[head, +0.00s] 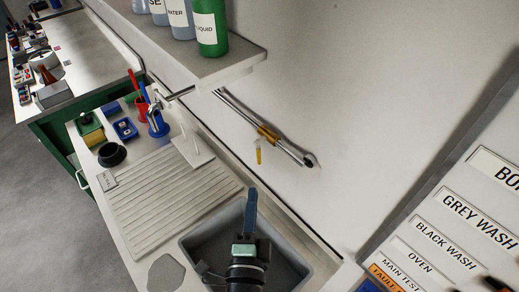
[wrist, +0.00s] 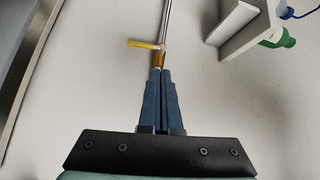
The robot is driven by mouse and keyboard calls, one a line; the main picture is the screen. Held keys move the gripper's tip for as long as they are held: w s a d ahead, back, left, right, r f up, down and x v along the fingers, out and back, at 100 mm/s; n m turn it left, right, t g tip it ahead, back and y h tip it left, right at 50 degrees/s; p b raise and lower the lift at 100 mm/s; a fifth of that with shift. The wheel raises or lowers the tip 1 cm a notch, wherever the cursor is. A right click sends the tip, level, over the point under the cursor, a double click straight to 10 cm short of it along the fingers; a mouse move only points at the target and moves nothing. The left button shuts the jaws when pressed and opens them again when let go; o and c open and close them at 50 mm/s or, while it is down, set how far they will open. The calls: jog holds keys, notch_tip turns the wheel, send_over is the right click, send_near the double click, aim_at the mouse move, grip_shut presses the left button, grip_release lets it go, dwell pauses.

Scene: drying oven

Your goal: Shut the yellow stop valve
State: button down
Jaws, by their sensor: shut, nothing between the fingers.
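The yellow stop valve has a brass body (head: 267,134) on a metal pipe along the wall, with a yellow lever (head: 258,155) hanging down from it. In the wrist view the lever (wrist: 145,44) sticks out to the left, roughly across the pipe, above the brass body (wrist: 159,61). My gripper (head: 251,192) is shut and empty, its blue fingers over the sink and apart from the lever in the head view. In the wrist view the fingertips (wrist: 160,71) point at the brass body and hide the pipe below it; I cannot tell the gap.
A grey sink (head: 215,243) lies below my gripper, with a ribbed draining board (head: 160,190) to its left. A shelf (head: 195,62) with bottles overhangs the wall at upper left. A labelled board (head: 440,225) stands at right. The wall around the lever is clear.

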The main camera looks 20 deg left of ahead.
aim_at(258, 158)
jog(key=shift+m+g, duration=0.4)
jog(key=shift+m, duration=0.2)
jog(key=w+f, duration=0.1)
jog(key=w, duration=0.3)
jog(key=w+a+f, duration=0.1)
jog(key=w, duration=0.2)
jog(key=w+a+f+p, duration=0.1)
jog(key=w+f, duration=0.1)
jog(key=w, duration=0.2)
jog(key=shift+w+a, duration=0.2)
jog(key=shift+w, duration=0.1)
